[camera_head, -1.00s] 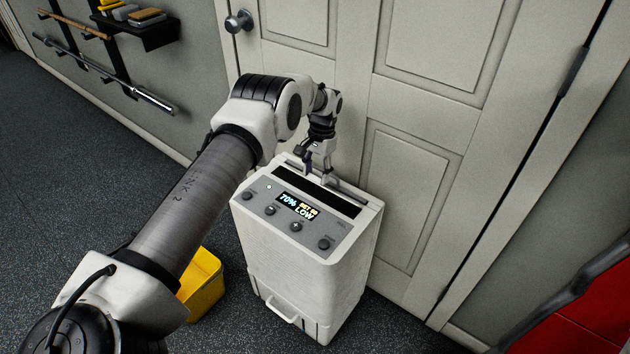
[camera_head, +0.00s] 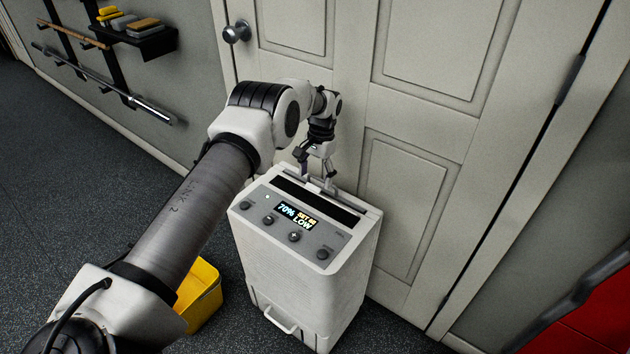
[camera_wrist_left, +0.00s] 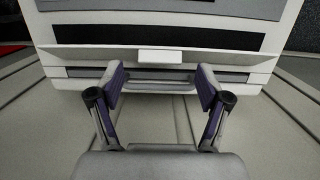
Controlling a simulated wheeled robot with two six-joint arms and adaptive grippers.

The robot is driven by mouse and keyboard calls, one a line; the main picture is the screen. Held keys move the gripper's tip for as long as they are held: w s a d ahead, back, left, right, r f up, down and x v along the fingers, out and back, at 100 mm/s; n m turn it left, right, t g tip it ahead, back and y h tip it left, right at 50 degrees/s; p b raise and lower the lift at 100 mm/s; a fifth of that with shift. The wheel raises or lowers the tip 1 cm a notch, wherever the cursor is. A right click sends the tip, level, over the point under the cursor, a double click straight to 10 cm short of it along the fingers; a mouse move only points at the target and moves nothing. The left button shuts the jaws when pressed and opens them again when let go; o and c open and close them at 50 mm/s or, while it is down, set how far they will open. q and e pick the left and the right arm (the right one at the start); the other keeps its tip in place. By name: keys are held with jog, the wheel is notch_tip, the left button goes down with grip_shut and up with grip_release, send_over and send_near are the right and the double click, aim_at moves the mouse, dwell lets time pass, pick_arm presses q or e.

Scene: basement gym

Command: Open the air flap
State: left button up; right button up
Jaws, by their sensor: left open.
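The white dehumidifier (camera_head: 300,270) stands upright on the floor before the door, its lit display reading 70%. Its air flap is a narrow pale strip (camera_wrist_left: 90,57) with a small central tab (camera_wrist_left: 160,57), beside a long black strip (camera_wrist_left: 160,37) on the top. In the head view the flap is partly hidden by my left gripper (camera_head: 317,182). That gripper points down at the rear top edge. In the wrist view its two fingers (camera_wrist_left: 160,80) are apart, with the tab centred just beyond them. Contact cannot be told. My right gripper is not in view.
A panelled door (camera_head: 415,190) stands close behind the dehumidifier. A yellow container (camera_head: 203,295) is on the floor to its left, partly behind my arm. A wall rack (camera_head: 145,38) holds bars and blocks. A red object (camera_head: 595,315) is at lower right.

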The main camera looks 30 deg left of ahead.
pick_arm(q)
notch_tip(320, 180, up, 10)
jog(key=w, duration=0.1)
jog(key=shift+w, duration=0.4)
jog(key=shift+d+f, duration=0.1)
